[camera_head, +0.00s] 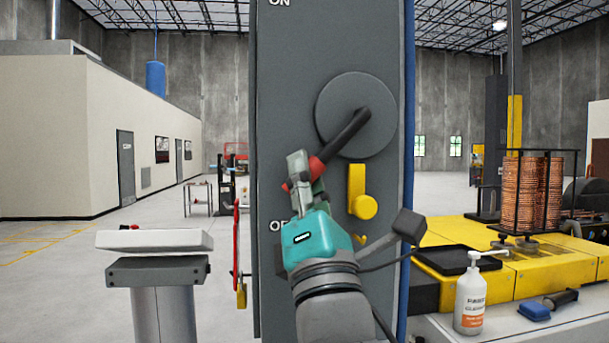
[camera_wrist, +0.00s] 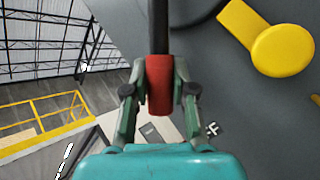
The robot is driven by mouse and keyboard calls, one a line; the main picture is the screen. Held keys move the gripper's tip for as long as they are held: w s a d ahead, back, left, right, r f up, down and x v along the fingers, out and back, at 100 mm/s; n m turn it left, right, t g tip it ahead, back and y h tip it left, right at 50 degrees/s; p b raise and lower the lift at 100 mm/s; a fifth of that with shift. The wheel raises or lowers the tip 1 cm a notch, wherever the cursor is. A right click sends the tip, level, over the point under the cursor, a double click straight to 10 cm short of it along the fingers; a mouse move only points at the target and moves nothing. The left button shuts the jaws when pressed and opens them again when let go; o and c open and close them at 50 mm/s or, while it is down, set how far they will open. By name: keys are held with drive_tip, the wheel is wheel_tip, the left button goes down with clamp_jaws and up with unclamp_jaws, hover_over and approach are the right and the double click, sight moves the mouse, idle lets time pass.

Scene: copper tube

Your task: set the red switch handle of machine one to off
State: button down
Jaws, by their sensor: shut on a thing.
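The switch handle is a black lever (camera_head: 346,133) with a red grip (camera_head: 316,168), mounted on a round grey disc (camera_head: 333,98) on a tall grey panel (camera_head: 290,60). The lever slopes down and left from the disc. "ON" is printed at the panel's top and "OF" shows lower left, the rest hidden behind my gripper. My gripper (camera_head: 302,178) is shut on the red grip. In the wrist view the red grip (camera_wrist: 159,84) sits between the two fingers of my gripper (camera_wrist: 160,95), with the black lever (camera_wrist: 159,28) running up from it.
A yellow latch (camera_head: 360,190) sticks out just right of my gripper; it also shows in the wrist view (camera_wrist: 283,50). Open floor lies left.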

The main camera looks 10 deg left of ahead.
drive_tip(key=shift+f, duration=0.1)
drive_tip(key=c, duration=0.9)
unclamp_jaws()
drive_tip(key=v, duration=1.2)
drive_tip(key=shift+w, duration=0.1)
